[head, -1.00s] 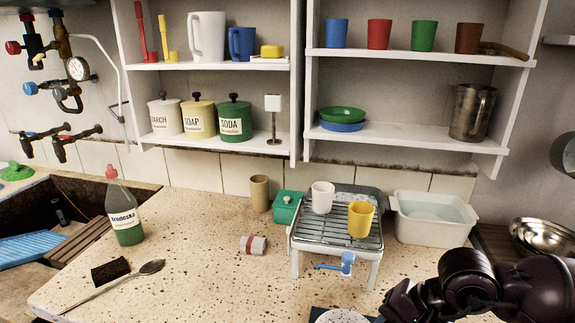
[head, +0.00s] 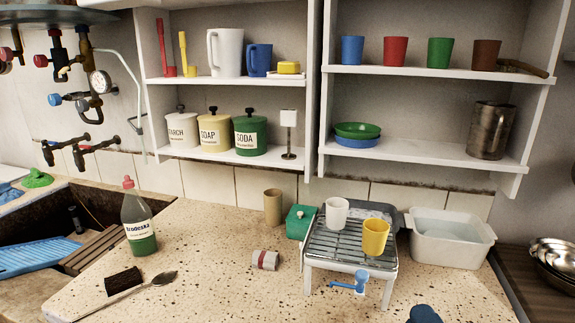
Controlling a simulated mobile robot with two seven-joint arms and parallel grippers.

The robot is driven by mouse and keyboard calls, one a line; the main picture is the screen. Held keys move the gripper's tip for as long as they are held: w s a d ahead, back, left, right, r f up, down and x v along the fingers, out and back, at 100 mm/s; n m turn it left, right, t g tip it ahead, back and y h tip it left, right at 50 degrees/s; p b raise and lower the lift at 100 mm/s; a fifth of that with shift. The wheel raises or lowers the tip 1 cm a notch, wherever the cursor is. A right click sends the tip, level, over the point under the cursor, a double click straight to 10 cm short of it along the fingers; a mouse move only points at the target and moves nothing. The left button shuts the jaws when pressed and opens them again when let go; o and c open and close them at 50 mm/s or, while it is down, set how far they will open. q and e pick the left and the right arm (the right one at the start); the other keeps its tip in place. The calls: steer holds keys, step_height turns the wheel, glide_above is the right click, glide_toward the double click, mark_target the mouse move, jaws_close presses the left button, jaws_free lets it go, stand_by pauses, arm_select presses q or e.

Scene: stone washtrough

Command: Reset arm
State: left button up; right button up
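The task names no object besides my arm. Neither arm shows plainly in the head view. A small dark blue rounded shape (head: 423,314) pokes up at the bottom edge, right of centre, in front of the rack. I cannot tell whether it belongs to my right gripper or is a thing on the counter. No fingers of my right gripper can be made out. My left gripper is not in view.
A wire rack (head: 322,246) holds a white cup (head: 337,212) and a yellow cup (head: 375,238). A white basin (head: 452,252), a green box (head: 299,223), a bottle (head: 139,225), a brush (head: 123,281) and a spoon (head: 162,279) are on the counter (head: 215,275). The front middle is bare.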

steer(key=s+d+f+m+g+h, duration=0.2)
steer(key=f+m, duration=0.2)
steer(key=s+d+f+m+g+h, duration=0.2)
steer(key=s+d+f+m+g, duration=0.1)
steer(key=f+m, duration=0.1)
steer(key=s+d+f+m+g+h, duration=0.2)
steer(key=d+f+m+g, duration=0.1)
steer(key=f+m, duration=0.1)
steer(key=shift+s+f+m+h, duration=0.3)
steer(key=shift+f+m+h, duration=0.1)
steer(key=shift+m, duration=0.1)
steer(key=s+f+m+g+y, duration=0.1)
steer(key=s+f+m+g, duration=0.35)
steer(key=s, duration=0.35)
steer(key=s+f+m+g+y, duration=0.1)
steer(key=s+f+m+g, duration=0.3)
steer(key=s, duration=0.4)
steer(key=w+a+f+n+t+p, duration=0.1)
steer(key=w+f+t, duration=0.5)
steer(key=w+t, duration=0.2)
steer(key=shift+w+f+n+y, duration=0.35)
steer(key=shift+w+f+y, duration=0.05)
steer(key=shift+w, duration=0.15)
